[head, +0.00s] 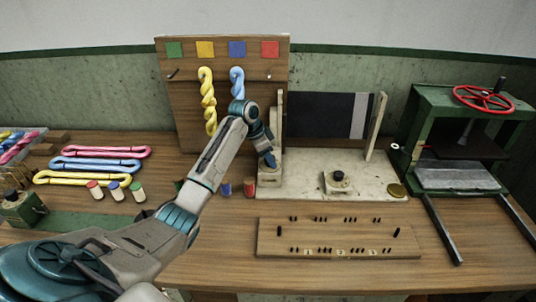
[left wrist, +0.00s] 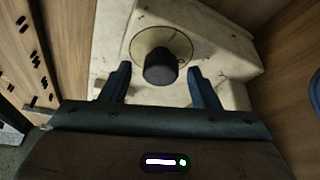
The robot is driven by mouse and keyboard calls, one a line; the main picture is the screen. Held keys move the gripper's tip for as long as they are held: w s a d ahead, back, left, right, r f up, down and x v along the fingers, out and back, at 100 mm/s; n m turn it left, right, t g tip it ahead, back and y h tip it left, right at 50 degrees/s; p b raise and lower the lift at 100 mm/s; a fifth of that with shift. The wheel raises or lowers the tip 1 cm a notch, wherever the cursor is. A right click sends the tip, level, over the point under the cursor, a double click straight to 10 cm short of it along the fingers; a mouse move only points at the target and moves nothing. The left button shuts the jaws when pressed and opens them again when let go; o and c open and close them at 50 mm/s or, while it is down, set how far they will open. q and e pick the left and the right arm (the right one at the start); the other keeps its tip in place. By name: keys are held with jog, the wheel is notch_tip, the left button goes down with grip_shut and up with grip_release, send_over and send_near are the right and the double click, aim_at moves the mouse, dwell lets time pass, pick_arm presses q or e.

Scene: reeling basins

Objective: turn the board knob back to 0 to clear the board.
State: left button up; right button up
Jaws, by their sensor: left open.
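The board is a dark panel (head: 320,115) with a pale strip near its right end, upright between two posts on a cream base (head: 305,183). My left gripper (head: 270,161) points down over the cream block at the left post's foot (head: 269,178). In the left wrist view a black round knob (left wrist: 160,66) stands on a cream block with a thin ring around it. The open fingers of my left gripper (left wrist: 159,80) are on either side of the knob, with gaps visible. In the head view the gripper hides this knob. My right gripper is not in view.
Another black knob (head: 339,176) sits on a small block on the base, near a brass disc (head: 397,190). A slotted wooden board (head: 340,238) lies in front. A green press (head: 460,135) stands right. Spools and colored skeins (head: 100,152) lie left.

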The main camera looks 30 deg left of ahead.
pick_arm(q)
jog(key=c, duration=1)
jog(key=shift+r+n+p, duration=0.2)
jog(key=shift+n+p, duration=0.3)
jog(key=shift+p, duration=0.4)
jog(key=n+y+p, duration=0.1)
jog(key=n+p, duration=0.2)
jog(key=p, duration=0.1)
jog(key=n+t+y+p, duration=0.1)
jog(key=n+p, duration=0.2)
jog(key=p, duration=0.1)
jog(key=shift+d, duration=0.2)
jog(key=shift+f+n+y+p, duration=0.1)
jog(key=shift+n+y+p, duration=0.6)
jog(key=shift+n+p, duration=0.4)
jog(key=o, duration=1)
jog(key=shift+f, duration=0.1)
